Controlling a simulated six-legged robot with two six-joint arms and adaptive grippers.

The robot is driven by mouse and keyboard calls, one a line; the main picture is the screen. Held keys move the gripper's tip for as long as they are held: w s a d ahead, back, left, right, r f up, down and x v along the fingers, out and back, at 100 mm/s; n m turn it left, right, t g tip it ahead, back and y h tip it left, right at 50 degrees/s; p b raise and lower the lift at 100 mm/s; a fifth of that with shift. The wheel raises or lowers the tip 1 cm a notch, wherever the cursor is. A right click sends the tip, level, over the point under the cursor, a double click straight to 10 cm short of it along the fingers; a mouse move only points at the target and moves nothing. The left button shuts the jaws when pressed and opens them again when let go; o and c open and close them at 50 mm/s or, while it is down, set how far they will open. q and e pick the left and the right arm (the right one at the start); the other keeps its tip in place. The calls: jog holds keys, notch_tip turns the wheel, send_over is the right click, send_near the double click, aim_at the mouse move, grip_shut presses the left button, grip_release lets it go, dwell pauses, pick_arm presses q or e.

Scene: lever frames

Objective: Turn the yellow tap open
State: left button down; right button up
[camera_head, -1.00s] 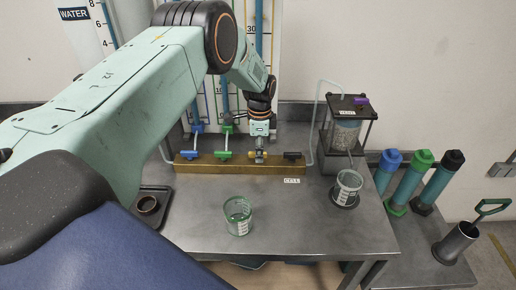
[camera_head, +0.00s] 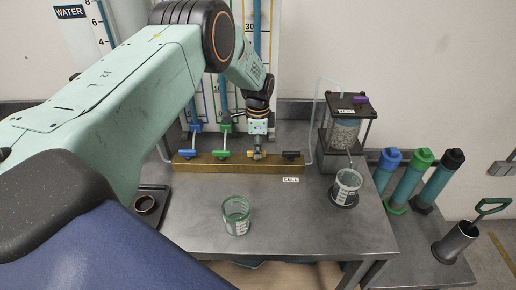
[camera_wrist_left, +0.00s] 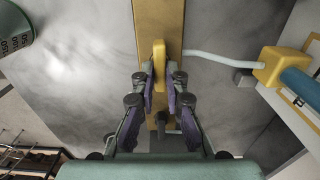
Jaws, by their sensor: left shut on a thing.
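The yellow tap (camera_head: 250,153) sits on the brass bar (camera_head: 218,167), between the green tap (camera_head: 222,154) and the black tap (camera_head: 291,155). My left gripper (camera_head: 258,154) reaches down over it and partly hides it in the head view. In the left wrist view, the yellow handle (camera_wrist_left: 158,58) stands between the two fingers of my left gripper (camera_wrist_left: 159,77), which is shut on it. The handle appears lined up with the bar's length there. My right gripper is not in view.
A blue tap (camera_head: 187,153) is at the bar's left. A glass beaker (camera_head: 237,216) stands in front of the bar. Another beaker (camera_head: 347,187) stands below the gravel-filled cell (camera_head: 345,134). Capped cylinders (camera_head: 410,185) stand at the right. The tabletop (camera_head: 295,225) is clear at front right.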

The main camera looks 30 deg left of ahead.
pick_arm(q)
jog(key=shift+s+f, duration=0.1)
jog(key=shift+f, duration=0.1)
jog(key=n+b, duration=0.1)
jog(key=n, duration=0.2)
jog(key=shift+n, duration=0.4)
jog(key=n+b, duration=0.1)
jog(key=n, duration=0.3)
jog(key=shift+a+n, duration=0.1)
jog(key=shift+n, duration=0.2)
jog(key=n, duration=0.4)
jog(key=shift+a+n, duration=0.1)
jog(key=shift+n, duration=0.2)
jog(key=n, duration=0.4)
jog(key=shift+s+a+f+n, duration=0.1)
jog(key=shift+n, duration=0.5)
jog(key=c, duration=1.5)
grip_release()
jog(key=shift+o, duration=0.6)
jog(key=shift+w, duration=0.25)
jog(key=shift+r, duration=0.2)
